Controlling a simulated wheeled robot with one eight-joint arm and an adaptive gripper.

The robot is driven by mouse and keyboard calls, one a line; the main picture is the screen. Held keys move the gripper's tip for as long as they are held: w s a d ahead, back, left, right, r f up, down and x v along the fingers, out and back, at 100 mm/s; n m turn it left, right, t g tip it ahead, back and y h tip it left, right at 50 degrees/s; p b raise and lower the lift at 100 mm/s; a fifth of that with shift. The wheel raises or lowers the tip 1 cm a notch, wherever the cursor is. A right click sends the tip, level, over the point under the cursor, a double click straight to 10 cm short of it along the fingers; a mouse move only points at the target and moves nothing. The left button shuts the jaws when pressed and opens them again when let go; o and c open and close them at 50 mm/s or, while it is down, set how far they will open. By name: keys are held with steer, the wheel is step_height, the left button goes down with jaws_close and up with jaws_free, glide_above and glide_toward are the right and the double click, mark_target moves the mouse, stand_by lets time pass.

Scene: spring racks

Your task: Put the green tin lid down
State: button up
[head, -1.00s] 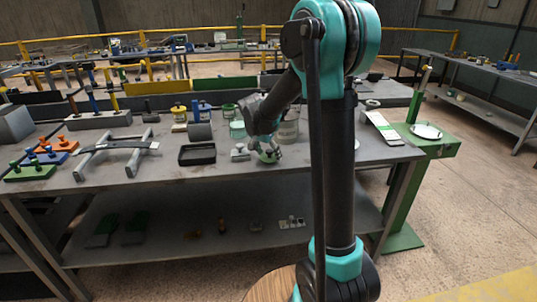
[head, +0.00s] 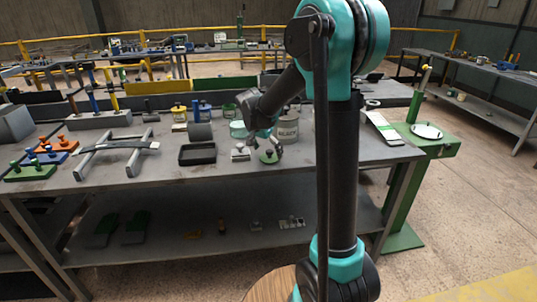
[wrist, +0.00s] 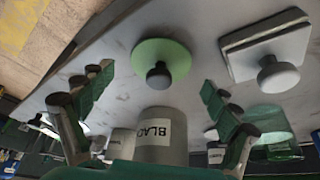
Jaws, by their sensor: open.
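The green tin lid (wrist: 176,57) is a flat green disc with a dark round knob. It lies on the grey workbench (wrist: 130,35) in the wrist view, and shows in the head view (head: 269,157) near the bench's front edge. My gripper (wrist: 150,95) is open, its two green-padded fingers on either side of the lid and apart from it. In the head view my gripper (head: 264,146) is just above and behind the lid. A grey tin with a "BLACK" label (wrist: 160,137) stands beyond the lid; it also shows in the head view (head: 287,127).
A grey square block with a knob (wrist: 268,50) sits beside the lid. A translucent green jar (wrist: 272,128) stands nearby. A black tray (head: 197,154) lies to the left. The bench front right of the lid is clear.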

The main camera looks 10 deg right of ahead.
steer(key=v, duration=1)
steer(key=s+d+f+n+y, duration=0.1)
steer(key=s+d+f+n, duration=0.1)
steer(key=s+f, duration=0.3)
steer(key=s+d+f+n+y, duration=0.1)
steer(key=s+d+f+n, duration=0.2)
steer(key=s, duration=1)
steer(key=s+d+f+n+t+y, duration=0.1)
steer(key=s+f+n, duration=0.3)
steer(key=s+f, duration=0.5)
steer(key=shift+d, duration=0.8)
